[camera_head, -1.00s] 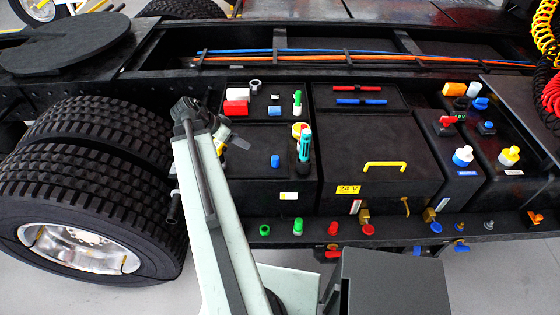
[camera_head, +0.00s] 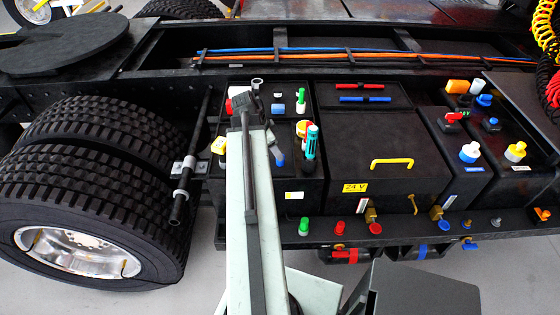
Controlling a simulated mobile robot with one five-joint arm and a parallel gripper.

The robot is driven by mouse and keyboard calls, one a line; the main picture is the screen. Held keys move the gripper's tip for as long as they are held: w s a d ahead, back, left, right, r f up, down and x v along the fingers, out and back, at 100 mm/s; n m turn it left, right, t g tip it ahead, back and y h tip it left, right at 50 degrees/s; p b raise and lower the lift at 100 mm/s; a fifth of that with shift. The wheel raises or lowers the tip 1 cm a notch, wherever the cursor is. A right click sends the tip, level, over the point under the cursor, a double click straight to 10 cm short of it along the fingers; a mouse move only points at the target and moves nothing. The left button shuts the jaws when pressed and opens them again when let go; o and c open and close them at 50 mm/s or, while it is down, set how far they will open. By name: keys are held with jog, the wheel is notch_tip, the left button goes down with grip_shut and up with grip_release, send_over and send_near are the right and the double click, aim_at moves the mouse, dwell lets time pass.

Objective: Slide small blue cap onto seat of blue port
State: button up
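A small blue cap (camera_head: 280,160) stands on top of the black box left of the middle, its lower part partly hard to make out. My gripper (camera_head: 275,149) reaches down from the arm's end right at this cap; its grey tip overlaps it in the picture. I cannot tell whether the fingers touch or hold it, or whether they are open. Other blue fittings include a blue one (camera_head: 491,123) on the right box and a blue knob (camera_head: 443,225) on the front rail. I cannot tell for sure which one is the blue port.
A teal-handled tool (camera_head: 311,142) stands just right of my gripper. A red-and-yellow piece (camera_head: 303,130), a green cap (camera_head: 301,97) and a blue cylinder (camera_head: 278,108) are close by. Truck tyres (camera_head: 75,190) fill the left. The large black box lid (camera_head: 370,140) is mostly clear.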

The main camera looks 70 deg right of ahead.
jog(key=b+x, duration=0.4)
jog(key=x, duration=0.1)
jog(key=shift+s+a, duration=0.15)
jog(key=shift+a, duration=0.05)
jog(key=shift+r, duration=0.1)
grip_shut()
notch_tip(320, 180, up, 10)
jog(key=p, duration=1)
jog(key=shift+r, duration=0.15)
